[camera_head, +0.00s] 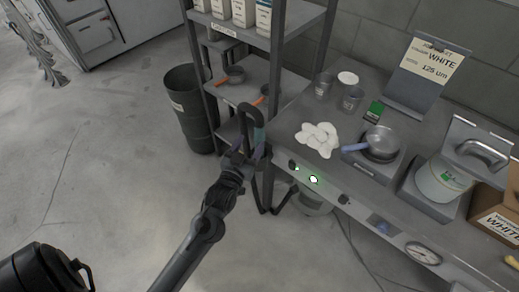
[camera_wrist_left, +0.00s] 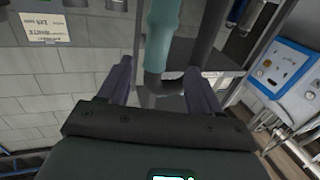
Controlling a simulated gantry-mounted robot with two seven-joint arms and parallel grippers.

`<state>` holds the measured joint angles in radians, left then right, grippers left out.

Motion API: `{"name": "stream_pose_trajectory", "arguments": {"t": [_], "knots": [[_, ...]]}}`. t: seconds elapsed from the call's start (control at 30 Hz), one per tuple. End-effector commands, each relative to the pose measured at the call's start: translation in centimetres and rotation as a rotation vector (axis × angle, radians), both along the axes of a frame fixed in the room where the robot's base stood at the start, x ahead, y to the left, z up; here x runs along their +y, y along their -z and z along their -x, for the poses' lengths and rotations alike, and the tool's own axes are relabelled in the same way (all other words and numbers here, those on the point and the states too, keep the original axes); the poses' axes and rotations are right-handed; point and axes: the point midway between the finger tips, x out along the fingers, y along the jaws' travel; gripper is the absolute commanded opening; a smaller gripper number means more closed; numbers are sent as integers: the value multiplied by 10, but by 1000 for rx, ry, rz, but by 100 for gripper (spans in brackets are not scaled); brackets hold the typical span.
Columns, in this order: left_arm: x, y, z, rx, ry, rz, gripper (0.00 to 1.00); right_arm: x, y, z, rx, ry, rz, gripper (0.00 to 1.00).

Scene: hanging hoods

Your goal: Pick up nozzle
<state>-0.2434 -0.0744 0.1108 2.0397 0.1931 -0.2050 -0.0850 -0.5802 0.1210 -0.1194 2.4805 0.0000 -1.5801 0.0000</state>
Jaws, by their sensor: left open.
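The nozzle looks like a hanging teal pipe with a dark bent end. It shows in the left wrist view (camera_wrist_left: 161,42), between and beyond the fingers. In the head view its dark hooked shape (camera_head: 252,112) hangs at the left end of the bench, in front of the shelf. My left gripper (camera_head: 250,150) is just below it in the head view. In the left wrist view the left gripper (camera_wrist_left: 160,88) has its two fingers spread apart, with nothing seen clamped between them. I cannot tell whether a finger touches the nozzle. My right gripper is not in view.
A metal shelf (camera_head: 237,92) with orange-handled pans stands behind the nozzle. A dark bin (camera_head: 188,110) is left of it. The floor at left is mostly clear.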

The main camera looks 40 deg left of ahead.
Motion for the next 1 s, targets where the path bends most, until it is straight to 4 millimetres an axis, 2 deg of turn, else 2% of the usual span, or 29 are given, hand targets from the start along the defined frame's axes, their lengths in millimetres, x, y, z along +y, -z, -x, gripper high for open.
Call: {"name": "stream_pose_trajectory", "arguments": {"t": [0.1, 0.37, 0.7, 1.0], "knots": [[5, 1, -14, -1, 0, -1, 64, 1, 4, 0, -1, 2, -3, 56], [8, 2, -27, 0, -1, -1, 64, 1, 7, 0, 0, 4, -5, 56], [16, 5, -66, 0, 0, -1, 64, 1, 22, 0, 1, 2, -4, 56], [19, 4, -72, 1, 0, -1, 64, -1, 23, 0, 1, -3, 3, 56]]}}
